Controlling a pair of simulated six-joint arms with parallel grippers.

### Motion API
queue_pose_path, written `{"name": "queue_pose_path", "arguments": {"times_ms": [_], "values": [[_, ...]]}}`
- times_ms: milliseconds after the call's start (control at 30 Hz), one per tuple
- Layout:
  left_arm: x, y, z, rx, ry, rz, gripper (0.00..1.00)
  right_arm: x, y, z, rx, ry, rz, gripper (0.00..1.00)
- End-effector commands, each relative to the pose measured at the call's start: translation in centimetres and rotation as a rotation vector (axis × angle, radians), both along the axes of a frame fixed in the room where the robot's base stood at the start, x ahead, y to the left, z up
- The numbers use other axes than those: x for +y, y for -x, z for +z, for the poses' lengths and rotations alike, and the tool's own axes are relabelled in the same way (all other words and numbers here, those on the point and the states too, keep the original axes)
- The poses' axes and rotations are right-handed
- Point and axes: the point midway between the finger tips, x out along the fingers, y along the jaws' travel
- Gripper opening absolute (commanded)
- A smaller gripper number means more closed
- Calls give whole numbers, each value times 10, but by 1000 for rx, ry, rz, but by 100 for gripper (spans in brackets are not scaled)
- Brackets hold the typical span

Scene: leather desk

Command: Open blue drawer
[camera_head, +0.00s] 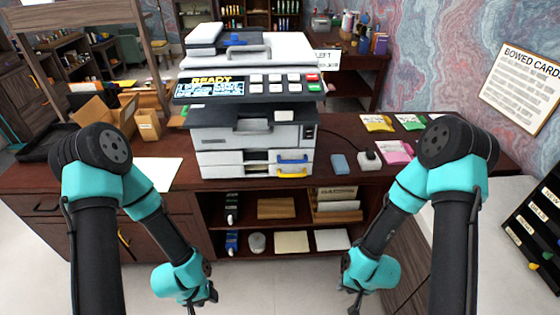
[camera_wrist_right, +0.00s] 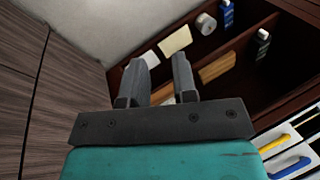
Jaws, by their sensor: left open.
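The blue drawer is a narrow white drawer low on the printer's front, with a blue handle (camera_head: 292,160). It looks shut. A yellow-handled drawer (camera_head: 292,173) sits just below it. In the right wrist view the blue handle (camera_wrist_right: 291,167) is at the lower right corner, beside the yellow handle (camera_wrist_right: 274,145). My left gripper (camera_head: 204,300) hangs low in front of the desk, open and away from the drawer. My right gripper (camera_head: 355,303) also hangs low in front of the desk. Its fingers (camera_wrist_right: 160,72) are apart with nothing between them.
The printer (camera_head: 255,135) stands on the brown desk (camera_head: 360,190). Open shelves below hold paper, bottles and a roll (camera_head: 256,242). A blue pad (camera_head: 340,164) and a socket block (camera_head: 368,160) lie right of the printer. The air before the drawers is clear.

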Motion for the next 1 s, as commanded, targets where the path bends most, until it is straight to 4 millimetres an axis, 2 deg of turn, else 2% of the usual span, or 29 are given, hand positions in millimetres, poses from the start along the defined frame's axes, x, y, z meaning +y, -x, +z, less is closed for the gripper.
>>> {"name": "queue_pose_path", "arguments": {"times_ms": [167,267,400,600,700,800,1000], "values": [[0,0,0,0,0,0,43,11,-64,28,-162,-62,-206,26],[0,0,0,0,0,0,43,21,-104,54,-263,-144,-341,26],[0,0,0,0,0,0,43,37,-154,97,-390,-306,-514,26],[0,0,0,0,0,0,43,63,-209,172,-518,-618,-701,26],[0,0,0,0,0,0,43,74,-225,203,-548,-760,-756,26],[0,0,0,0,0,0,43,81,-233,223,-556,-854,-786,26],[0,0,0,0,0,0,43,83,-237,231,-558,-897,-799,26]]}}
